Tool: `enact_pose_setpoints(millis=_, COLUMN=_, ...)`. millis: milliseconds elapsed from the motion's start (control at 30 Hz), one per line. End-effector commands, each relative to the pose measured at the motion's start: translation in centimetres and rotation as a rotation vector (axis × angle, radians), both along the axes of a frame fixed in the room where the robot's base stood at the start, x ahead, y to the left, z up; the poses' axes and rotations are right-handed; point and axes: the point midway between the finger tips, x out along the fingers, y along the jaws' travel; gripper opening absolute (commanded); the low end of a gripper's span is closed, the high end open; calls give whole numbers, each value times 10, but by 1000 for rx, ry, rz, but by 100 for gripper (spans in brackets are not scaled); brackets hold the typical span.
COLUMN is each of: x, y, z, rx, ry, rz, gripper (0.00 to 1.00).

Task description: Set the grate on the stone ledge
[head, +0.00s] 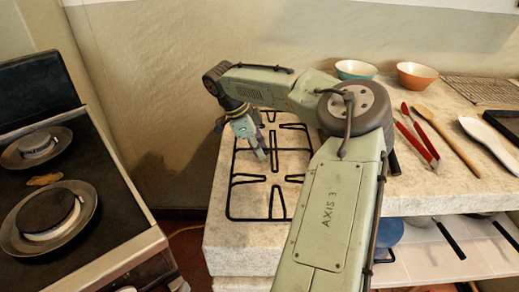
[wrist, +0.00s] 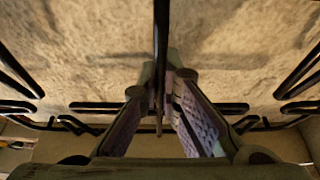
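The black metal grate (head: 250,178) is over the left end of the pale stone ledge (head: 226,240), level with its top. I cannot tell whether it rests on the stone or is just above it. My gripper (head: 260,152) points down at the middle of the grate. In the wrist view, its fingers (wrist: 160,88) close from both sides on a central bar of the grate (wrist: 161,35). The fingers hide part of that bar, and my arm covers the grate's right side in the head view.
A stove (head: 110,235) stands left across a gap. On the ledge to the right are a teal bowl (head: 356,70), an orange bowl (head: 416,76), red tongs (head: 420,138), a wooden spoon (head: 450,142) and a wire rack (head: 482,90). A lower shelf (head: 430,255) holds pans.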

Motion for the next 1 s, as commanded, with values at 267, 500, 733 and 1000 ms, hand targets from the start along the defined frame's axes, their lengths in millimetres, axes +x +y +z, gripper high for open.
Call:
enact_pose_setpoints(millis=267, x=0, y=0, z=0, rx=0, ry=-2, rz=1, gripper=0)
enact_pose_setpoints(millis=500, x=0, y=1, z=-2, rx=1, ry=0, rz=1, gripper=16)
enact_pose_setpoints(millis=733, x=0, y=1, z=-2, rx=1, ry=0, rz=1, gripper=25)
enact_pose_setpoints(millis=1000, x=0, y=1, z=3, rx=0, ry=-2, rz=1, gripper=25)
